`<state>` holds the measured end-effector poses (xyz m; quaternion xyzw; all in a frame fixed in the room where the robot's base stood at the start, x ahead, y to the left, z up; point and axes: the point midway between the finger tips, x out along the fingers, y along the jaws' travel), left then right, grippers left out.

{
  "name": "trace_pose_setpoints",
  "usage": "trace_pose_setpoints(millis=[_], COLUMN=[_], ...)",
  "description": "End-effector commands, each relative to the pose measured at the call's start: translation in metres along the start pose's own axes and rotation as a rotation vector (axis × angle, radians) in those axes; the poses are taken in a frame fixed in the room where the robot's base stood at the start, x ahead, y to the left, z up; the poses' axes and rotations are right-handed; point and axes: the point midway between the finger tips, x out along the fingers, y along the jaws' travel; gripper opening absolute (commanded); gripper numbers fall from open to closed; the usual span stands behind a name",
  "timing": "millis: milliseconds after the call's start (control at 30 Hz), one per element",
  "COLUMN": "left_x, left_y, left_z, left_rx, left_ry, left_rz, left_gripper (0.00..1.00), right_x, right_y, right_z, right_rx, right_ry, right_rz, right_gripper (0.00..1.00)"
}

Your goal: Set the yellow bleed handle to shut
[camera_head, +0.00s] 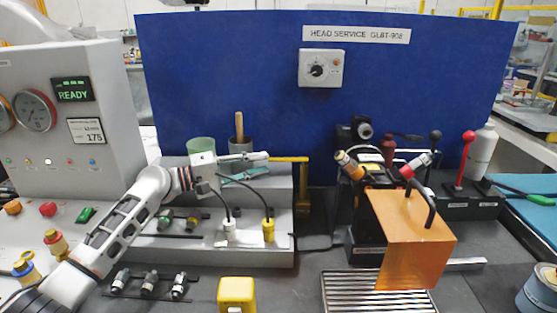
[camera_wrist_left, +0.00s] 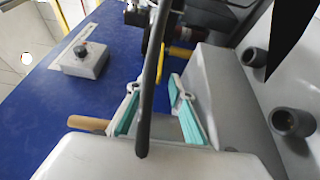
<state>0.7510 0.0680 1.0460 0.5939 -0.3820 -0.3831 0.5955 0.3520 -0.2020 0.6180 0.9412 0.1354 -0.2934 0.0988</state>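The yellow bleed handle (camera_head: 288,159) sticks out level to the left at the right end of the grey stepped bench unit. A yellow upright runs down below its right end. In the left wrist view a yellow part (camera_wrist_left: 180,54) shows beyond the fingertips, partly behind a dark hose. My left gripper (camera_head: 262,166) is just left of the handle, pointing right towards it. Its teal-padded fingers are apart with nothing between them, and the open fingers also show in the left wrist view (camera_wrist_left: 158,85). My right gripper is not seen.
A blue panel (camera_head: 230,80) stands behind, with a grey dial box (camera_head: 321,69). A grey cup (camera_head: 240,153) with a wooden stick stands close behind my left gripper. An orange shield (camera_head: 412,235) stands to the right.

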Motion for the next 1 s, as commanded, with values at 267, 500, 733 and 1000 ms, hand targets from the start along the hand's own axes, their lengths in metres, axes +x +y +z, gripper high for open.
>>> trace_pose_setpoints(millis=[267, 500, 733, 1000], left_x=[0.044, 0.061, 0.062, 0.062], left_y=[0.002, 0.001, 0.001, 0.001], left_z=[0.001, 0.000, 0.001, 0.001], left_rx=[0.002, 0.003, 0.003, 0.003], left_ry=[-0.001, 0.000, 0.000, 0.000], left_rz=[0.002, 0.000, 0.000, 0.000], left_gripper=[0.22, 0.22, 0.22, 0.00], right_x=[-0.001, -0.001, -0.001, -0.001], right_y=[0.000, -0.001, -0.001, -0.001], right_z=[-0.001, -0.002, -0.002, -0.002], right_rx=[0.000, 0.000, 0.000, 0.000], right_ry=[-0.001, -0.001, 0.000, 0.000], right_rz=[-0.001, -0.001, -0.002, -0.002], right_gripper=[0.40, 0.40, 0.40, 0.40])
